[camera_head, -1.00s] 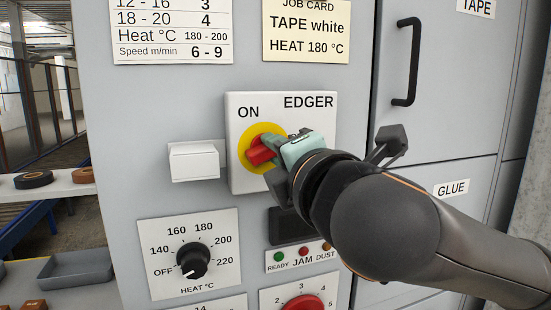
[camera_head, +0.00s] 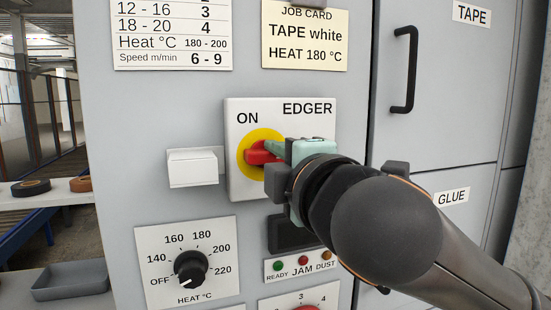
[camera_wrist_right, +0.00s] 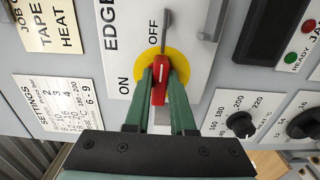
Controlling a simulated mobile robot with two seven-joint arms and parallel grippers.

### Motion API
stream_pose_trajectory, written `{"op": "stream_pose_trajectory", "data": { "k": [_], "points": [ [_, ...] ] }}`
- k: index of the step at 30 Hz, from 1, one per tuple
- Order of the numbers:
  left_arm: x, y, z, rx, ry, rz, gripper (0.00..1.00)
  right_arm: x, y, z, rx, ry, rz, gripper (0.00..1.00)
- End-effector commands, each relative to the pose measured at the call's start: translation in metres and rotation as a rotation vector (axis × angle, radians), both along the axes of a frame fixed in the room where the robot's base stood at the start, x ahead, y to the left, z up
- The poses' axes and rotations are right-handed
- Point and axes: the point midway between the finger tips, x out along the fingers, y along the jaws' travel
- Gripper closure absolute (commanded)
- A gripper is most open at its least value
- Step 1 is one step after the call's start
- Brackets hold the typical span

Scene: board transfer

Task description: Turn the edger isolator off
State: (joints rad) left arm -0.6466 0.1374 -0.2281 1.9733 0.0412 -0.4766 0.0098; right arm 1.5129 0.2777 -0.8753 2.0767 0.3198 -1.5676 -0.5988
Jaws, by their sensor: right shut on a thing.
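The edger isolator is a red handle (camera_head: 261,153) on a yellow disc (camera_head: 247,138), set in a white plate (camera_head: 234,108) marked ON and EDGER. In the right wrist view, the word OFF also shows on the plate, and the red handle (camera_wrist_right: 158,84) carries a white line. My right gripper (camera_head: 275,152) is shut on this handle, with a green finger (camera_wrist_right: 135,107) on each side. The handle lies nearly level in the head view. My gripper and arm hide the plate's right part there. My left gripper is not in view.
A white box (camera_head: 192,168) juts out left of the plate. Below are a heat knob (camera_head: 190,267) and a panel of small lamps (camera_head: 302,264). A black door handle (camera_head: 405,70) stands out at the upper right. A shelf with tape rolls (camera_head: 31,187) is at far left.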

Motion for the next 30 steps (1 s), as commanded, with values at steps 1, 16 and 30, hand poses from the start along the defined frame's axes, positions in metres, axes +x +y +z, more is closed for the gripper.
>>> {"op": "stream_pose_trajectory", "data": {
  "k": [1, 16, 30],
  "points": [
    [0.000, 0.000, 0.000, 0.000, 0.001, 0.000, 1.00, 0.000, 0.000, 0.000, 0.003, 0.002, -0.002, 1.00],
    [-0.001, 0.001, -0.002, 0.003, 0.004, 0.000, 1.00, 0.000, 0.000, 0.000, 0.001, 0.001, 0.000, 0.47],
    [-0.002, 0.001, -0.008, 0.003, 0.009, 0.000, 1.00, -0.038, -0.011, 0.000, 0.000, -0.004, 0.005, 0.47]
  ]
}}
